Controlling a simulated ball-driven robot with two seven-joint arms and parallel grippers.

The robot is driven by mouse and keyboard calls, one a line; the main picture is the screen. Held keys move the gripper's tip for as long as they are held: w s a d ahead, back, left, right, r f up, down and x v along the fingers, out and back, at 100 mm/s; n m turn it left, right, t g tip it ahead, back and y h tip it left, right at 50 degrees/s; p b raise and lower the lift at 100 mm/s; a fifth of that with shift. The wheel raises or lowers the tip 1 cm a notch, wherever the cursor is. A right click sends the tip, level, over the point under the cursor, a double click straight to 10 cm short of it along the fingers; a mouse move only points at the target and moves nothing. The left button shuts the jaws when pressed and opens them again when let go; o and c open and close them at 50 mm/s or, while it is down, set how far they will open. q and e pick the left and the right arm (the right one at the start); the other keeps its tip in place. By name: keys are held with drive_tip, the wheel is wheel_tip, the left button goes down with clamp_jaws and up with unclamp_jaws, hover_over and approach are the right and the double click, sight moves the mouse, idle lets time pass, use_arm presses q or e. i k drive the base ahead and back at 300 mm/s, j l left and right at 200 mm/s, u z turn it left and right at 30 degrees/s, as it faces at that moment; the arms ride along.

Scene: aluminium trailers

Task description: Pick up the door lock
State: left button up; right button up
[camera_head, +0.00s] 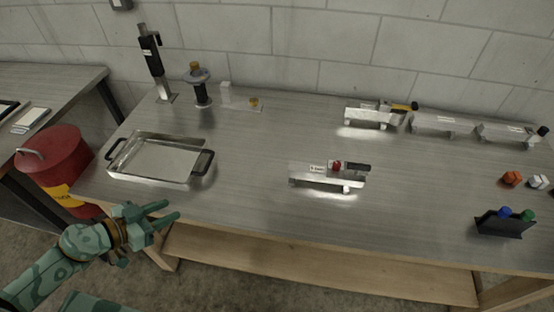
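No part is plainly recognisable as the door lock. The nearest candidate is a bright metal piece (325,181) with a red knob and a black grip on top, lying mid-table. My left gripper (172,209) is at the table's front left edge, in front of the metal tray. Its green fingers are spread apart with nothing between them. It is well to the left of the metal piece. My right gripper is not in view.
A metal tray (160,159) with black handles lies at the left. Similar metal pieces (371,117) line the back right. A black holder (501,224) with blue and green knobs stands at the front right. A red drum (56,163) stands beside the table. The table's centre left is clear.

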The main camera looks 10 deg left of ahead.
sight(319, 172)
drive_tip(key=i+j+z, duration=0.15)
drive_tip(key=j+z, duration=0.15)
drive_tip(key=i+j+z, duration=0.1)
drive_tip(key=j+z, duration=0.2)
drive_tip(key=j, duration=0.25)
drive_tip(key=j+z, duration=0.3)
drive_tip(key=j, duration=0.15)
drive_tip(key=z, duration=1.1)
